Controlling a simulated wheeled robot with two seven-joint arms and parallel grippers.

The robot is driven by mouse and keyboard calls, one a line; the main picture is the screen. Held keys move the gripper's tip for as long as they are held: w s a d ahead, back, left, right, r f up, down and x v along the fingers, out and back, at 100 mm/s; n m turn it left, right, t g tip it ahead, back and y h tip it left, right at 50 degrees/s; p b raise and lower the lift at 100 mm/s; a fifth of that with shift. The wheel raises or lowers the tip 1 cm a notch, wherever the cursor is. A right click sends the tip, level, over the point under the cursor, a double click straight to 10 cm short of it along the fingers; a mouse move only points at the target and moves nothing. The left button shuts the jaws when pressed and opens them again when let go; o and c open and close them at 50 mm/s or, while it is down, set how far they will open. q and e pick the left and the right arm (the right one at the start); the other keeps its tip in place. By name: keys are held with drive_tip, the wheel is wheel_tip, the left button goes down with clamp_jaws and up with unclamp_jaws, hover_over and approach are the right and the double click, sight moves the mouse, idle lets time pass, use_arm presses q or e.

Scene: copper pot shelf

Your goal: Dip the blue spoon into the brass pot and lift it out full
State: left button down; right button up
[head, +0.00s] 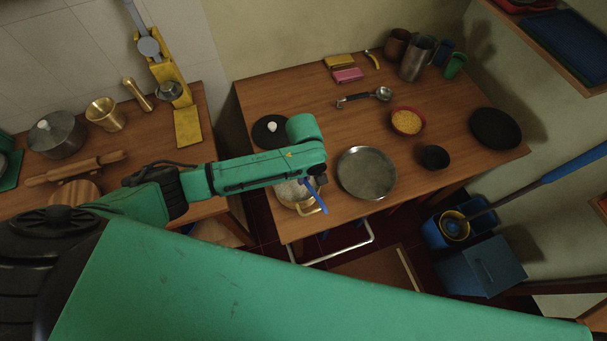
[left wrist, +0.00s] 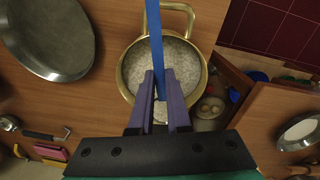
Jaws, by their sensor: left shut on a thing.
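My left gripper (left wrist: 160,82) is shut on the blue spoon (left wrist: 154,35), gripping its handle. The brass pot (left wrist: 124,78) has a loop handle and holds a pale, grainy filling (left wrist: 192,68). In the left wrist view the fingers and spoon lie across the pot's opening. The spoon's bowl is hidden, so I cannot tell whether it touches the filling or how full it is. In the head view the blue handle (head: 318,199) slants out beside the brass pot (head: 305,209) at the table's front edge; my left arm covers part of the pot. My right gripper is not in view.
A metal plate (head: 367,172) lies right of the pot. A black lid (head: 270,131) with a white knob lies behind it. A white rail (head: 345,250) runs below the table edge.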

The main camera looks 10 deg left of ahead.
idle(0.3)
use_arm(q)
drive_tip(key=shift+r+g+h+p, duration=0.15)
drive_tip(key=shift+g+h+p, duration=0.2)
drive_tip(key=shift+p, duration=0.3)
drive_tip(key=shift+g+h, duration=0.25)
drive_tip(key=shift+h, duration=0.1)
drive_tip(key=shift+f+t+y, duration=0.2)
drive_tip(key=shift+t+y, duration=0.2)
drive_tip(key=shift+y, duration=0.1)
drive_tip(key=shift+r, duration=0.1)
